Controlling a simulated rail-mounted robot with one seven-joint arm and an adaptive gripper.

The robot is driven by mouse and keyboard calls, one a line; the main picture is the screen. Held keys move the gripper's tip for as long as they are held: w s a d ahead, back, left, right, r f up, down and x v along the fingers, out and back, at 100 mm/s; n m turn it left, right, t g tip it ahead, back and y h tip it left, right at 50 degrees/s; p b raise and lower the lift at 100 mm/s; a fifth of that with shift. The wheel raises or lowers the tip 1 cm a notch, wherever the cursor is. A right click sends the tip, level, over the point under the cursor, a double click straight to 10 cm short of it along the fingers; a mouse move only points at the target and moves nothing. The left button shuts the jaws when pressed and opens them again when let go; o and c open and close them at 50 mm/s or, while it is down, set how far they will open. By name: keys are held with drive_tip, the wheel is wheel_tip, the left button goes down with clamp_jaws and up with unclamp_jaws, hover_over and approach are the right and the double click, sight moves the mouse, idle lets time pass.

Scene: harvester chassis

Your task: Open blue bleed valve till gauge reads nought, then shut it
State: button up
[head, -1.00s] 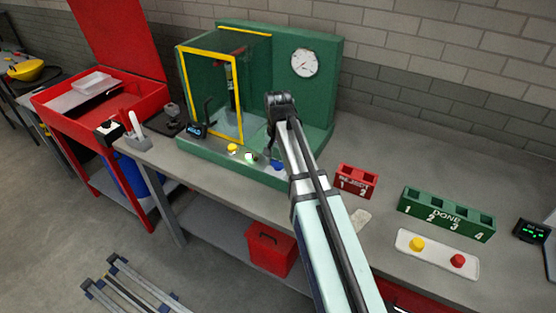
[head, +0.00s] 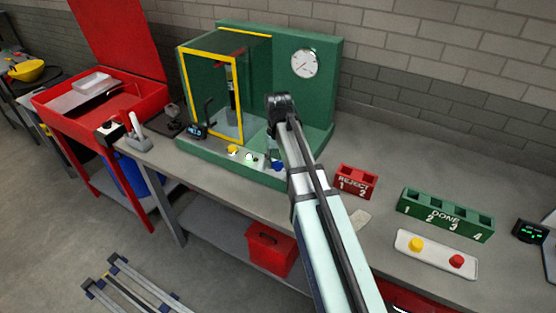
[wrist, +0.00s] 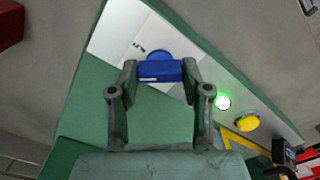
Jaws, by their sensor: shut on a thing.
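The blue bleed valve (wrist: 160,70) sits on the light front panel of the green test rig (head: 325,75). In the wrist view my gripper (wrist: 160,72) is shut on the valve's blue handle, with one finger on each side. In the head view the valve (head: 278,167) shows as a small blue spot beside my arm, which hides most of my gripper (head: 274,155). The round white gauge (head: 304,63) is on the rig's green back wall. Its needle is too small to read surely.
A yellow button (wrist: 247,123) and a lit green-white button (wrist: 223,103) are beside the valve. A yellow-framed guard (head: 213,95) stands behind them. A red reject rack (head: 356,181), a green done rack (head: 446,216) and a white tray (head: 436,263) lie to the right.

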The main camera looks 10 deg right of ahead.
sight(278, 162)
drive_tip(key=n, duration=0.5)
drive_tip(key=shift+n, duration=0.3)
drive_tip(key=shift+n+p, duration=0.35)
drive_tip(key=shift+n, duration=1.95)
drive_tip(key=o, duration=1.2)
drive_tip(key=shift+c, duration=0.2)
wheel_tip(278, 162, up, 12)
